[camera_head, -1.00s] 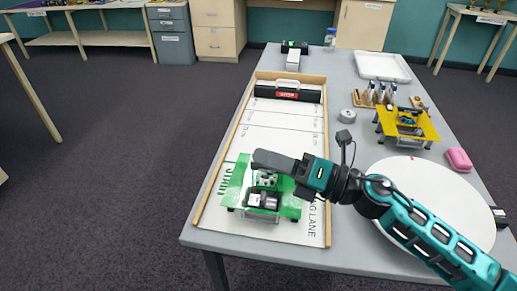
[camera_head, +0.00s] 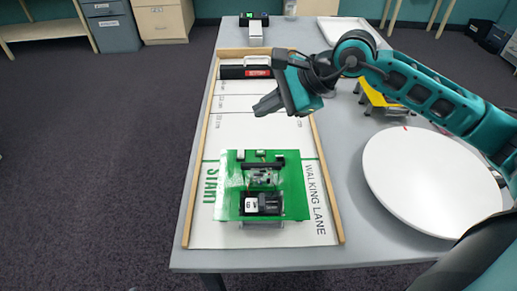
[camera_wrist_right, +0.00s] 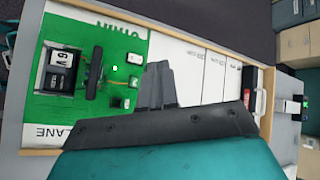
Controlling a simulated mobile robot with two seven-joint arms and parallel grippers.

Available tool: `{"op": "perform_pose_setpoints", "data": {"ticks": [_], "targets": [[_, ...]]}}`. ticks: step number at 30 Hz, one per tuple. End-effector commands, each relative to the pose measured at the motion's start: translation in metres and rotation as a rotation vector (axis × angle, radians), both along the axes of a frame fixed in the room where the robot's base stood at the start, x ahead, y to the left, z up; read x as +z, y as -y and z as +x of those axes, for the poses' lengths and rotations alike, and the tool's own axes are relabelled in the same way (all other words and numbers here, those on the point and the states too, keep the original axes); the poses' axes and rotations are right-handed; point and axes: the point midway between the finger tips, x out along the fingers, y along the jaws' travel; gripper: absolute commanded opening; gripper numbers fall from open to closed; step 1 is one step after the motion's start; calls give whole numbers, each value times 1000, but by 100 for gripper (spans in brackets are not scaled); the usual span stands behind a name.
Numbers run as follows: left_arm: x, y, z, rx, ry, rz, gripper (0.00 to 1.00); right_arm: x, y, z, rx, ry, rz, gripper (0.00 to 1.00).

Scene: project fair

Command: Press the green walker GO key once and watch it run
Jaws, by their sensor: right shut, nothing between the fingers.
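The green walker (camera_head: 235,200) stands at the near end of the white walking lane (camera_head: 240,130), by the START marking. Dark parts and a white label show on its top. In the right wrist view the walker (camera_wrist_right: 50,108) is at the left with small parts on its board; I cannot tell which is the GO key. My right gripper (camera_head: 267,106) is shut and empty, held above the lane beyond the walker and apart from it. Its shut fingers also show in the right wrist view (camera_wrist_right: 157,85). My left gripper is not in view.
A black box with a red label (camera_head: 240,71) lies across the lane's far end. Wooden rails edge the lane. A white round board (camera_head: 430,180) lies at the right, and a yellow walker (camera_head: 375,97) is partly hidden behind my right arm.

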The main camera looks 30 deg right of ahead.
Motion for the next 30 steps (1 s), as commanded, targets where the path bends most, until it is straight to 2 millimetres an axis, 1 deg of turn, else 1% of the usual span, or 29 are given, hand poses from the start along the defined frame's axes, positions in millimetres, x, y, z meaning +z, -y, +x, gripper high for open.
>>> {"op": "perform_pose_setpoints", "data": {"ticks": [5, 11, 17, 23, 24, 27, 30], "targets": [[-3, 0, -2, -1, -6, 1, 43, -1, -1, 0, -1, -1, 3, 0], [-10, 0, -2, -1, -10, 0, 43, -12, -1, 0, -1, -2, 4, 0], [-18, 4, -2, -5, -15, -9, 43, -36, -1, 0, -2, -3, 6, 0], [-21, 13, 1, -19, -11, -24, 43, -66, -1, 0, -2, -3, 6, 0], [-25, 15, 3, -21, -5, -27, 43, -73, -1, 0, -1, -2, 6, 0], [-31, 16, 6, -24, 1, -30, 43, -84, -1, 0, -2, -1, 5, 0], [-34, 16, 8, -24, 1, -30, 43, -88, -1, 0, -2, -1, 5, 0]]}}
